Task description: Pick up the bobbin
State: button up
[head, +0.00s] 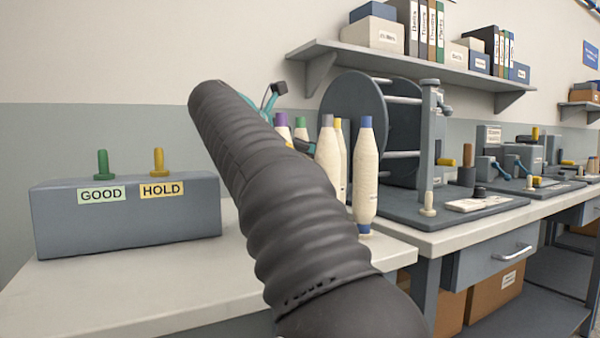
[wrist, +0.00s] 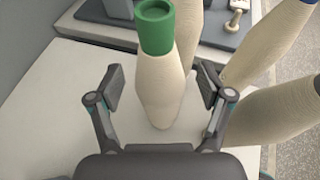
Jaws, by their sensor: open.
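A cream-wound bobbin with a green top (wrist: 158,90) stands upright in the middle of the wrist view. My gripper (wrist: 160,88) is open, with one finger on each side of this bobbin. Gaps show between the fingers and the thread, and the jaws are not closed on it. Most of my gripper is hidden there too; only small dark and teal parts show past the arm.
Other bobbins stand close on the right, including a blue-topped one (head: 366,175) and a grey-topped one (head: 328,150). A grey box (head: 125,225) with GOOD and HOLD labels and two pegs stands at the left. A large reel machine (head: 352,115) stands behind the bobbins.

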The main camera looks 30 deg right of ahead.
aim_at(297, 125)
jog(key=c, duration=1.3)
jog(key=shift+r, duration=0.1)
jog(key=shift+c, duration=0.2)
notch_tip(297, 125, up, 5)
jog(key=p, duration=0.6)
jog(key=shift+r, duration=2.4)
